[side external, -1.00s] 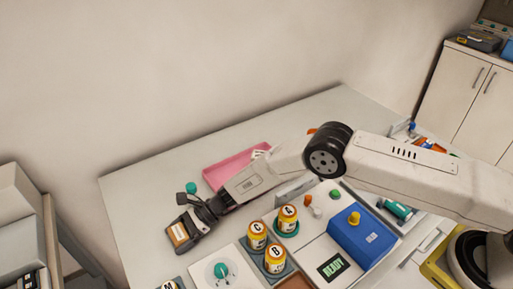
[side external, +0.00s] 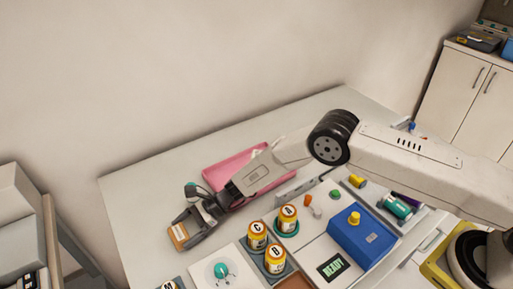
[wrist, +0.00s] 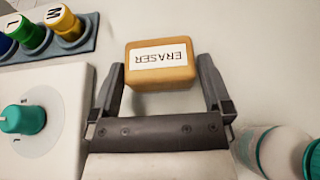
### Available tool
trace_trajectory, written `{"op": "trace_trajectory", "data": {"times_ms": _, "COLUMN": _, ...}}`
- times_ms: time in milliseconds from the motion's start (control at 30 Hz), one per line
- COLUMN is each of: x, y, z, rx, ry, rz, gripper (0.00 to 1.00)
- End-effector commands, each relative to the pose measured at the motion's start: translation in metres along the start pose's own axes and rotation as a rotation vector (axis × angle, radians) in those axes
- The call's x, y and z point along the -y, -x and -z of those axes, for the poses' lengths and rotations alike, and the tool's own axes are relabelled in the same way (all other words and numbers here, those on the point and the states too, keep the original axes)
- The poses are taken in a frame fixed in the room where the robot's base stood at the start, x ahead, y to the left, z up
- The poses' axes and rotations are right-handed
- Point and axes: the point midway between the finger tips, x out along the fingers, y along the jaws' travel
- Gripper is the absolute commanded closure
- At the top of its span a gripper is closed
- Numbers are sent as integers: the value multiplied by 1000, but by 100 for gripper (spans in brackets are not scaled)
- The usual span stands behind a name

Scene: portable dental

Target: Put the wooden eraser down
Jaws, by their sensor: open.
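The wooden eraser (wrist: 161,75) is a light-brown block with a white label reading ERASER. In the wrist view it lies on the pale table just ahead of my gripper (wrist: 163,85), its near part between the two open fingers. A narrow gap shows beside the fingers, and they do not appear to press on it. In the side view the eraser (side external: 179,236) is at the left part of the table, with my gripper (side external: 190,228) reaching it from the upper right. I cannot tell the exact contact underneath.
A white bottle with a teal cap (wrist: 275,150) stands close at right in the wrist view. A white box with a teal knob (wrist: 22,119) is at left, and a rack of colored bottles (wrist: 65,40) is behind it. A pink tray (side external: 222,172) lies behind my wrist.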

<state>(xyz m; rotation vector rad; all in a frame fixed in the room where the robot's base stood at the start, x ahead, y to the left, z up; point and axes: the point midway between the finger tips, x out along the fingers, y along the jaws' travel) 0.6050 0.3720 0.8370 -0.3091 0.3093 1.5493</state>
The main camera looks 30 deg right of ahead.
Motion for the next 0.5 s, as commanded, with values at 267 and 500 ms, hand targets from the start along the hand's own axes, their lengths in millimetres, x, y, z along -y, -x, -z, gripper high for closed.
{"op": "trace_trajectory", "data": {"times_ms": 267, "x": 1, "y": 45, "z": 0, "rx": 0, "ry": 0, "rz": 3, "gripper": 0}}
{"op": "trace_trajectory", "data": {"times_ms": 500, "x": 1, "y": 79, "z": 0, "rx": 0, "ry": 0, "rz": 2, "gripper": 0}}
